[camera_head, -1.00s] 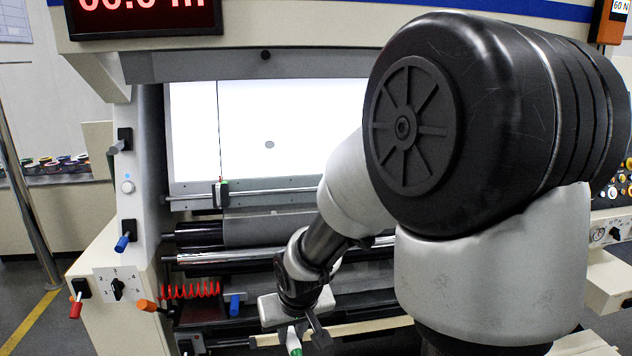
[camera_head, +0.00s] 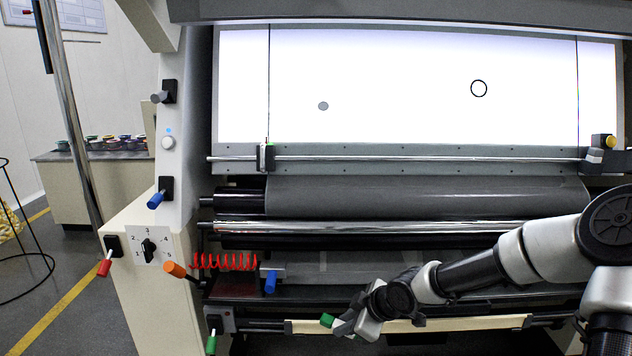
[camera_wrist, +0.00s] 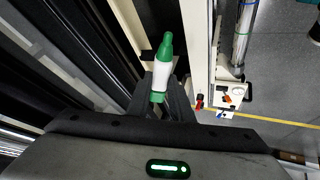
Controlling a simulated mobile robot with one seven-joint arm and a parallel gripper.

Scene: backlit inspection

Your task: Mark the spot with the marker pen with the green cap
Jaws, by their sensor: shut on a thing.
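My gripper (camera_head: 347,324) is low in front of the machine, well below the lit panel (camera_head: 400,60). It is shut on the marker pen. In the wrist view the pen (camera_wrist: 162,76) has a white body and a green cap at its far end, with green also at the end between the dark fingers (camera_wrist: 160,105). In the head view the green cap (camera_head: 327,320) points left. A small grey spot (camera_head: 323,106) is on the left part of the white panel. A black ring outline (camera_head: 479,82) is on its right part, with plain white inside.
A rail with a slider (camera_head: 265,157) runs below the panel, with dark and shiny rollers (camera_head: 400,228) under it. The space before the panel is clear.

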